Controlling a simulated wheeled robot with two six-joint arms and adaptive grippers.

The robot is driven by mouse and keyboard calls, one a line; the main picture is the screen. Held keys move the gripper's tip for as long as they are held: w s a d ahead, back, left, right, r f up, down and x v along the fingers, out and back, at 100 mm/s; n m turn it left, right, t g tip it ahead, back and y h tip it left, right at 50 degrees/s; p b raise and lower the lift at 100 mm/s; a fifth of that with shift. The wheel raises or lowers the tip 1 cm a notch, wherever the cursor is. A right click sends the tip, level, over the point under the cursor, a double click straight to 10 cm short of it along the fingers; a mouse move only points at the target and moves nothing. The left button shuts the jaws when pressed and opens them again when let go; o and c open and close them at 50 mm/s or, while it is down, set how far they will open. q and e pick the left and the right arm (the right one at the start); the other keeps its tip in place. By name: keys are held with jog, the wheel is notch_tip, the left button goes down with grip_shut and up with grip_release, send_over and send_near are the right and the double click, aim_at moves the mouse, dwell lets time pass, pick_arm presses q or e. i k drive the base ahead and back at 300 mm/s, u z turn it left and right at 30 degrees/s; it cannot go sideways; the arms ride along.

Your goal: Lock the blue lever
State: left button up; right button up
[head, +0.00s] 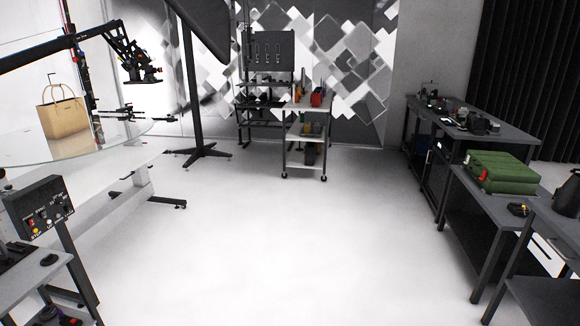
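I cannot make out a blue lever for certain in the head view. A black camera crane arm (75,38) reaches in over the turntable at the upper left, with a jointed black mount (135,65) at its end. A dark upright post with small coloured parts (85,75) stands behind the turntable; its parts are too small to identify. The round glass turntable (25,148) carries a tan handbag (64,118). Neither of my grippers shows in this view.
A black control box (42,208) with small buttons stands at the lower left. A wheeled cart (305,135) stands at the back. Dark workbenches (480,135) line the right side, one with a green case (498,170). The white floor (290,240) between is clear.

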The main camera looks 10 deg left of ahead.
aim_at(74, 41)
jog(key=i, duration=1.5)
jog(key=u, duration=2.7)
jog(key=i, duration=1.95)
jog(key=z, duration=1.2)
